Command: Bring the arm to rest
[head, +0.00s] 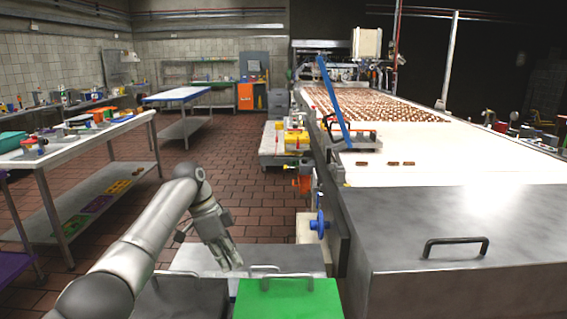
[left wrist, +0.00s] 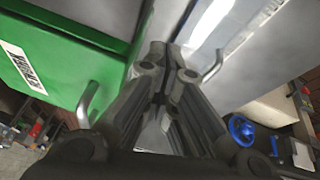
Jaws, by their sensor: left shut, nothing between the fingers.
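My left gripper (head: 232,264) reaches in from the left on my grey arm. It points downward, just behind the green box lid (head: 288,300), over the grey metal surface there. The left wrist view shows its fingers (left wrist: 162,98) close together with nothing held between them. Beside the fingers in that view are the green lid (left wrist: 60,62) and its metal handle (left wrist: 92,100). I cannot tell whether the fingers touch the metal surface. My right gripper is not in view.
A conveyor machine (head: 440,215) with a blue handwheel (head: 318,222) stands to the right. Rows of brown pieces (head: 370,103) lie on its white belt. A metal table (head: 90,138) with containers stands at left. The tiled floor (head: 235,160) between them is largely clear.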

